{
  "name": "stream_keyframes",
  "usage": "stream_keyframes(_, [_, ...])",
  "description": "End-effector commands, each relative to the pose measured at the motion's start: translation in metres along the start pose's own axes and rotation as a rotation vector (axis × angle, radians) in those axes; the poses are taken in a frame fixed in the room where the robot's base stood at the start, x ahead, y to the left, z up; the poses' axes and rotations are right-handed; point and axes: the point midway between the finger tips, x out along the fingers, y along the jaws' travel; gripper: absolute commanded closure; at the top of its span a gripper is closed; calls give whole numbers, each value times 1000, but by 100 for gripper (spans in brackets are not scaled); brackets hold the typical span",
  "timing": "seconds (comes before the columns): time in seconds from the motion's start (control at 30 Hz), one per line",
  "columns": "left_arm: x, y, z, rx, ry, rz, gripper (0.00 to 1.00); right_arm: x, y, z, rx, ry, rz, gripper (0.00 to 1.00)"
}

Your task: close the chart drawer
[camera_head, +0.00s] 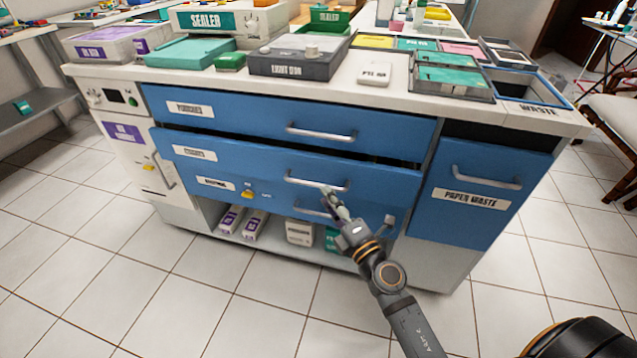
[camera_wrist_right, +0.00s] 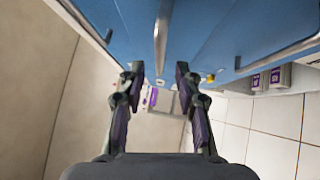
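The blue cabinet has three stacked drawers. The middle drawer (camera_head: 260,168), whose small label I cannot read for certain, stands out a little, with a dark gap above it. I take it as the chart drawer. Its bar handle (camera_head: 316,182) is silver. My right gripper (camera_head: 331,194) is at the right part of this handle. In the right wrist view, the fingers (camera_wrist_right: 157,72) are apart, and a silver bar handle (camera_wrist_right: 162,35) lies in line with the gap between them. I cannot tell whether they touch it. My left gripper is out of view.
The top drawer (camera_head: 260,113) is above, and a lower drawer (camera_head: 225,187) is below. The paper waste front (camera_head: 480,190) is at right. Boxes and trays crowd the countertop (camera_head: 400,98). An open shelf holds boxes (camera_head: 300,233) underneath. The tiled floor in front is clear.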

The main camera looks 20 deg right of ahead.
Motion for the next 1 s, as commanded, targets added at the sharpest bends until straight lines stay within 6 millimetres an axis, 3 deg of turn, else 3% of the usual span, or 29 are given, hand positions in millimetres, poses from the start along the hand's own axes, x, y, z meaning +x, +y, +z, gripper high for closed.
stream_keyframes(0.03, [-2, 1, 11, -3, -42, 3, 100, 4, 2, 0, 0, 0, 0, 66])
stream_keyframes(0.3, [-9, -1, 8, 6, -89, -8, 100, 49, 1, 0, 1, 0, 1, 66])
stream_keyframes(0.67, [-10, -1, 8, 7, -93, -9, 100, 56, 0, 0, 0, 1, 0, 66])
stream_keyframes(0.9, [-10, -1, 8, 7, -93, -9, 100, 56, 0, 0, 0, 1, 0, 97])
stream_keyframes(1.0, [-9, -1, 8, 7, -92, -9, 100, 55, 0, 0, 0, 1, -1, 100])
